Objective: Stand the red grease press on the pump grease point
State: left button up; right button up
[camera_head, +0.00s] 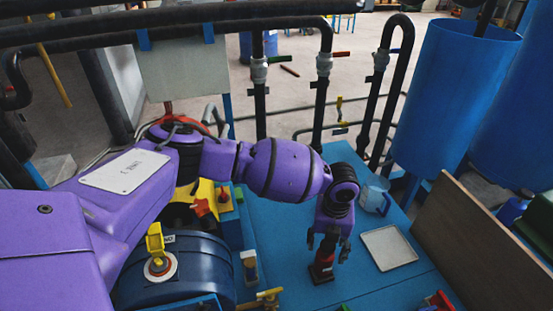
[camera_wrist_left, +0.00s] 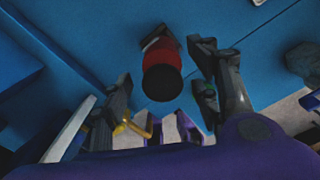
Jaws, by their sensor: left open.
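The red grease press (camera_head: 323,261) stands upright on the blue table, with a dark foot at its base. My left gripper (camera_head: 328,249) points down over it, open, with a finger on either side of its upper part. In the left wrist view the red press (camera_wrist_left: 164,55) shows its round black top between the open fingers, with gaps on both sides. I cannot tell the pump grease point for sure; a white disc with a red ring (camera_head: 160,273) lies on the dark blue drum, under a yellow part. My right gripper is not in view.
A pale tray (camera_head: 389,248) and a clear jug (camera_head: 374,195) stand right of the press. A brown board (camera_head: 485,245) edges the table's right. A small light-topped block (camera_head: 249,267) and a brass valve (camera_head: 267,298) lie to the left. The table behind the gripper is bare.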

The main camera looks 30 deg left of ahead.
aim_at(323, 259)
pick_arm(q)
jog(key=shift+w+f, duration=0.15)
jog(key=shift+w, duration=0.05)
jog(key=shift+f, duration=0.4)
jog(key=shift+s+f, duration=0.15)
jog(key=shift+f, duration=0.75)
jog(key=f, duration=0.5)
jog(key=shift+s+a, duration=0.1)
jog(key=shift+s, duration=0.1)
jog(key=shift+w+r, duration=0.15)
grip_shut()
